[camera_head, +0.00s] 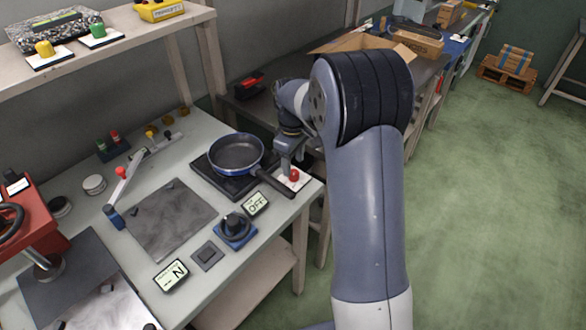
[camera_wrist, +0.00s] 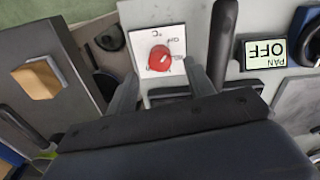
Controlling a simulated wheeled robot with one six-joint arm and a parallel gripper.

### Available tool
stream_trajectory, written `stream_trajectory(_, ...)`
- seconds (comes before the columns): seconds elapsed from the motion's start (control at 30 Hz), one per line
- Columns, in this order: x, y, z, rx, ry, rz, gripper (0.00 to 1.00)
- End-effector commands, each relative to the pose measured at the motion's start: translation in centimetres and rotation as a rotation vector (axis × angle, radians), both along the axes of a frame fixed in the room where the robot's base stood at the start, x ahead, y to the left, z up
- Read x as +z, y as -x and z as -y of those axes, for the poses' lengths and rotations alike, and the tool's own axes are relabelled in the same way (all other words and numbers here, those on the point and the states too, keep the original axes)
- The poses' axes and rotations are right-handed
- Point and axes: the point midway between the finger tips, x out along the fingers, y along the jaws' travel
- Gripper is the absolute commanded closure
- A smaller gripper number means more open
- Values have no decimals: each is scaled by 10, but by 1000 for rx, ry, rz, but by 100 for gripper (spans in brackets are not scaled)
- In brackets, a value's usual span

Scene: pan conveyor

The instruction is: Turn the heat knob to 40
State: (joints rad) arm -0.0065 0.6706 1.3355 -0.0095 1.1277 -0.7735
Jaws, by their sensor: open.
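The red heat knob (camera_head: 294,174) sits on a small white plate (camera_head: 304,181) at the right edge of the bench, beside the pan's handle. In the wrist view the knob (camera_wrist: 160,58) is on its white plate with small markings around it, too small to read fully. My gripper (camera_head: 287,160) is above the bench, close to the knob. In the wrist view my gripper (camera_wrist: 168,85) has its two fingers apart, with the knob just beyond and between them. No contact shows. The pan display (camera_wrist: 265,52) reads OFF; it also shows in the head view (camera_head: 256,204).
A blue pan (camera_head: 237,152) stands on a dark hob (camera_head: 205,173), its handle (camera_head: 273,183) pointing towards the knob. A blue-based black knob (camera_head: 235,227) is in front. A lever with a red tip (camera_head: 122,172) stands left. A cardboard box (camera_head: 370,45) lies on the back bench.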

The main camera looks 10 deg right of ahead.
Motion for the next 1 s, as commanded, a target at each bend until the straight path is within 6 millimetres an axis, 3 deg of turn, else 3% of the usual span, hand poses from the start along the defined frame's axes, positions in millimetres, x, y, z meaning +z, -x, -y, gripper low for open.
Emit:
stream_trajectory(0.23,-31,0,0,-1,0,-1,50)
stream_trajectory(0.6,-35,0,0,-1,1,1,50)
stream_trajectory(1.0,-35,0,0,-1,0,1,83)
